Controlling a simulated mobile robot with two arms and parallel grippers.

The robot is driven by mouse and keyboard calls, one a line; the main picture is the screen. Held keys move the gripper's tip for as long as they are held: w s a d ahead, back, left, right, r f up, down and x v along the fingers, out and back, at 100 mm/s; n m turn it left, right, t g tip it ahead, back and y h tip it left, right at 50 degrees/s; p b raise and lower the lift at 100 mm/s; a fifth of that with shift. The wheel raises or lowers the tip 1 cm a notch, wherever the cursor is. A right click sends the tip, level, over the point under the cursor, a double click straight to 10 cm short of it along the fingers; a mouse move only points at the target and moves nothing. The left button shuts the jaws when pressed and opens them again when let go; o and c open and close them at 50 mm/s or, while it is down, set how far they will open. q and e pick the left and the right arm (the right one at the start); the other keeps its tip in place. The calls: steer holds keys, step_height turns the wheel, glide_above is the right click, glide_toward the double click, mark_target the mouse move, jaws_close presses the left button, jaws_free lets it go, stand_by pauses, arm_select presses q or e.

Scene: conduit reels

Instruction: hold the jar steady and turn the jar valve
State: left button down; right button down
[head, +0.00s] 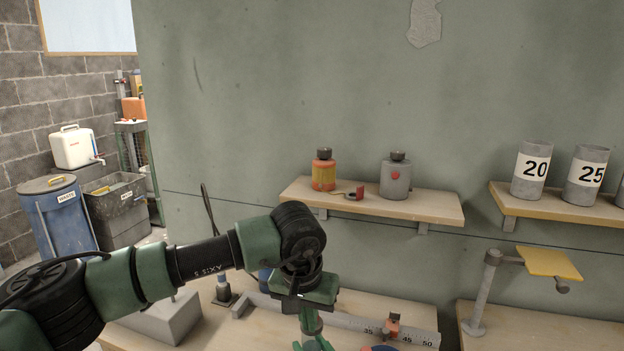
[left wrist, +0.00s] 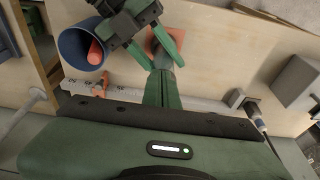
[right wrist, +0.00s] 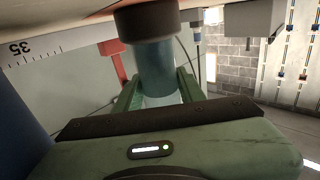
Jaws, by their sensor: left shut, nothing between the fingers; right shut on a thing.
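The jar is a blue-grey cylinder (right wrist: 155,70) with a brown block or cap at its upper end in the right wrist view. My right gripper (right wrist: 158,100) is shut on it, a finger on each side. In the left wrist view my right gripper (left wrist: 164,54) reaches in from the top, beside a brown-orange square. My left gripper (left wrist: 161,74) is shut and empty, its fingertips at or just above the jar; contact cannot be told. In the head view my left gripper (head: 311,322) points down over the bench and hides the jar. I cannot make out the valve clearly.
A ruler rail (head: 350,321) with an orange-red slider (head: 392,326) runs along the bench. A blue cup (left wrist: 80,47) holding something orange stands beside my right gripper. A grey block (head: 168,318) sits left. A shelf (head: 430,206) above carries an orange bottle (head: 323,172) and a grey bottle (head: 396,178).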

arm_select(q)
steer(key=v, duration=0.2)
steer(key=w+v, duration=0.1)
steer(key=v, duration=0.2)
steer(key=shift+d+r, duration=0.15)
steer(key=shift+r, duration=0.25)
arm_select(e)
steer(key=c, duration=0.8)
jaws_free()
steer(key=shift+o, duration=0.2)
steer(key=shift+d, duration=0.1)
